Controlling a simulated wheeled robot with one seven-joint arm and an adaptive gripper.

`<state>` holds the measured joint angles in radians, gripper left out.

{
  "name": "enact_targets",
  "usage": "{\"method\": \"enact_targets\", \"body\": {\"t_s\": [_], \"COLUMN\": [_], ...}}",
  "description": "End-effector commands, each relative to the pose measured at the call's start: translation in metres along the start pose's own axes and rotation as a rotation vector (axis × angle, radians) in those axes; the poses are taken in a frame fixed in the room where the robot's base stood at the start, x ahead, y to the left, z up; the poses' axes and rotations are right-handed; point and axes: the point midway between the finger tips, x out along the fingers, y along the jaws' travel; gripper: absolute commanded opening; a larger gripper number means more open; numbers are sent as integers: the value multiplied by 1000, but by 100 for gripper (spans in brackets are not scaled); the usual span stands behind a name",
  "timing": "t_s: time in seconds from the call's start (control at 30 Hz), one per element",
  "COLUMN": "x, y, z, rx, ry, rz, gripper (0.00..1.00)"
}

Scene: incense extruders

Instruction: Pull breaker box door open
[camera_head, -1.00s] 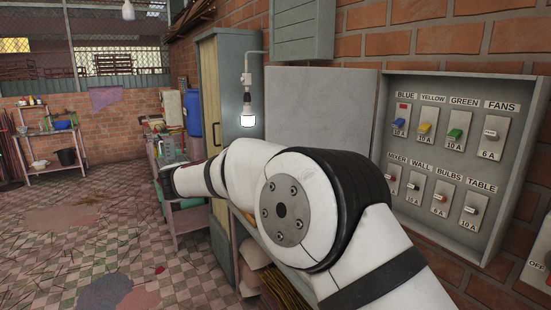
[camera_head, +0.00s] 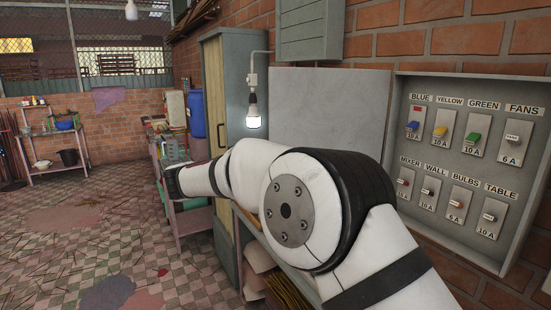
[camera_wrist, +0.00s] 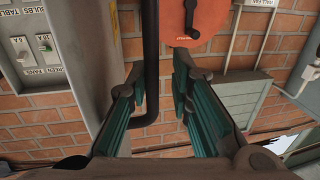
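The breaker box (camera_head: 405,135) is a grey metal case on the brick wall at the right of the head view. Its labelled switches are exposed. A flat grey panel, apparently the box door (camera_head: 325,110), stands at the box's left side, swung away from the switches. In the wrist view, the box's inside with switches (camera_wrist: 32,48) and its grey side wall (camera_wrist: 82,45) show at the upper left. My gripper (camera_wrist: 158,75) has its two teal fingers apart, with nothing between them, to the right of that wall. I cannot make out the fingers in the head view.
My white arm crosses the front of the box's lower left. A red disc with a black handle (camera_wrist: 192,25) and a dark vertical pipe (camera_wrist: 150,60) are close to the fingers. A lit bulb (camera_head: 253,112) hangs left of the door. The tiled floor (camera_head: 70,240) at left is mostly clear.

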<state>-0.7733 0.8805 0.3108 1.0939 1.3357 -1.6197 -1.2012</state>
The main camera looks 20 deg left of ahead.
Motion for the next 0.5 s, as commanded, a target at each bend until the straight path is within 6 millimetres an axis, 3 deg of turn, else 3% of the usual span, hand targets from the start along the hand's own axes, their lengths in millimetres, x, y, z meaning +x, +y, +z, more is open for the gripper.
{"method": "enact_targets", "body": {"t_s": [0.5], "x": [-2], "y": [2], "z": [-1], "rx": [0], "ry": [3], "rz": [8], "gripper": [18]}}
